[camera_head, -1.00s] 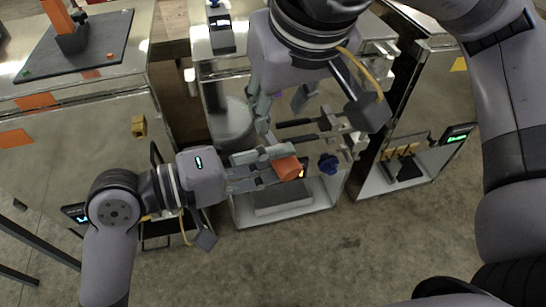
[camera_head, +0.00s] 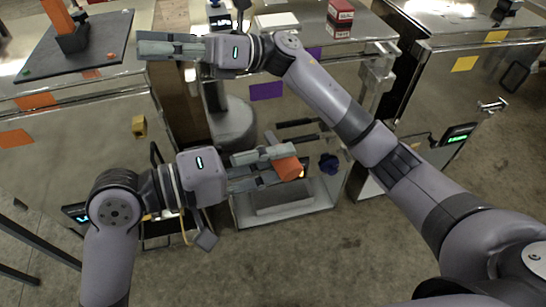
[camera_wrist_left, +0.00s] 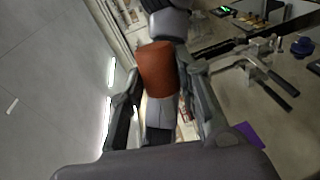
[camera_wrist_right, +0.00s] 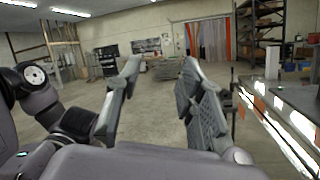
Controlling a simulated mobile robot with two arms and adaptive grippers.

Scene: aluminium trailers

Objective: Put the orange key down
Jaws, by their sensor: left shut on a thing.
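The orange key (camera_head: 287,168) shows as a short orange block with its far end hidden. My left gripper (camera_head: 272,166) is shut on it, with one finger on each side, and holds it in front of the middle trailer. In the left wrist view the orange key (camera_wrist_left: 158,70) sits between the two fingers. My right gripper (camera_head: 160,46) is at the upper left, beside the black mat, and points left. In the right wrist view its fingers (camera_wrist_right: 160,95) are well apart with nothing between them.
A black mat (camera_head: 100,48) on the left trailer holds an orange post (camera_head: 58,17) in a dark base. A blue knob (camera_head: 329,164) is close to the right of the key. A red and white box (camera_head: 340,18) stands on the middle trailer. The floor in front is clear.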

